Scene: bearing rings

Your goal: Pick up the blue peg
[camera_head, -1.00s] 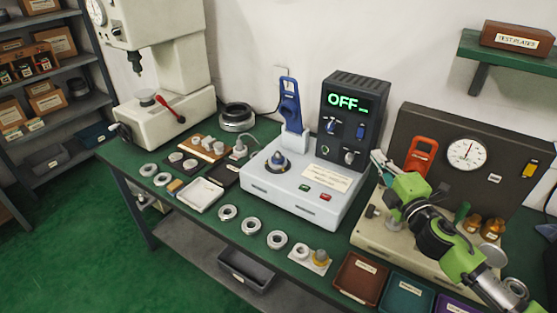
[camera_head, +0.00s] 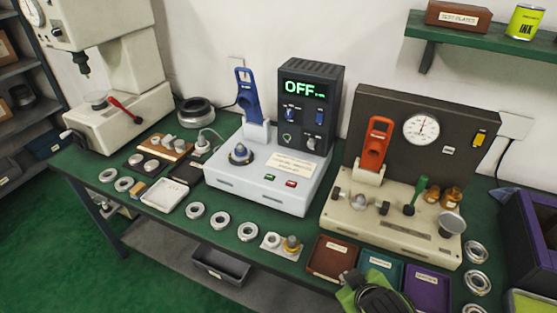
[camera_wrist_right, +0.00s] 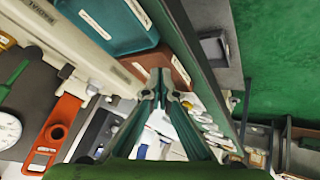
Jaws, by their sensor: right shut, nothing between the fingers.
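A blue upright piece with a hole near its top (camera_head: 246,95) stands in a white holder on the white machine (camera_head: 265,190). A small dark-blue dome with a metal tip (camera_head: 240,153) sits in a ring on the same machine. I cannot tell which of these is the blue peg. My right gripper (camera_wrist_right: 160,78) is shut and empty in the right wrist view, above the bench near the trays. In the head view only green and black parts of my right arm show at the bottom edge, well away from both blue things. My left gripper is not visible.
A beige gauge station (camera_head: 390,225) with an orange upright piece (camera_head: 375,143) stands to the right. Brown (camera_head: 331,258), teal (camera_head: 383,270) and purple (camera_head: 427,288) trays lie along the front edge.

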